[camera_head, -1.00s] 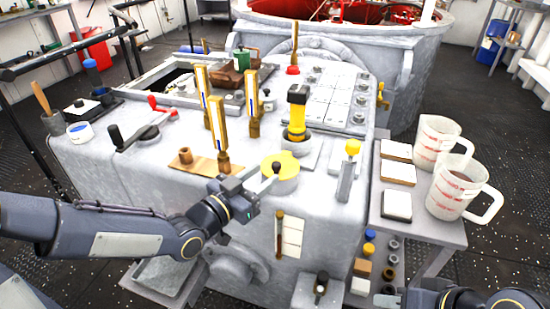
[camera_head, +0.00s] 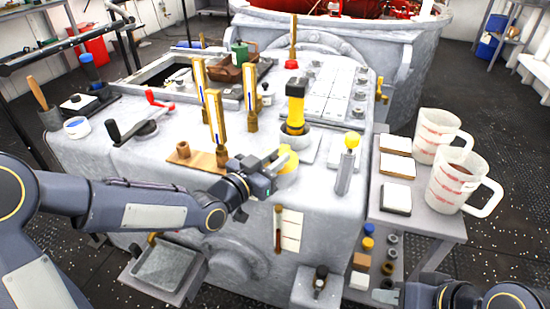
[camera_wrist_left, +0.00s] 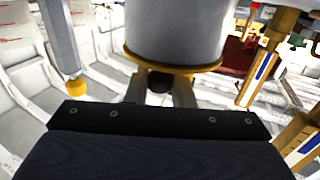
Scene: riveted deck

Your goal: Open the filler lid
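The filler lid (camera_head: 289,164) is a round yellow cap near the front edge of the grey machine's top. The wrist view, which looks upside down, shows its yellow rim (camera_wrist_left: 173,64) on a wide grey cylinder (camera_wrist_left: 178,25), with a dark knob (camera_wrist_left: 159,82) at the lid. My left gripper (camera_head: 276,160) is at the lid's left side and hides part of it. Its two fingers (camera_wrist_left: 160,90) stand on either side of the knob, apart; firm contact cannot be seen. My right gripper (camera_head: 400,290) is at the bottom right, partly cut off, its fingers apart and empty.
A grey lever with a yellow knob (camera_head: 352,140) stands right of the lid. A yellow-and-black cylinder (camera_head: 295,105) stands behind it. Upright brass gauges (camera_head: 215,122) stand to the left. A side table (camera_head: 428,225) holds two measuring jugs (camera_head: 452,182).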

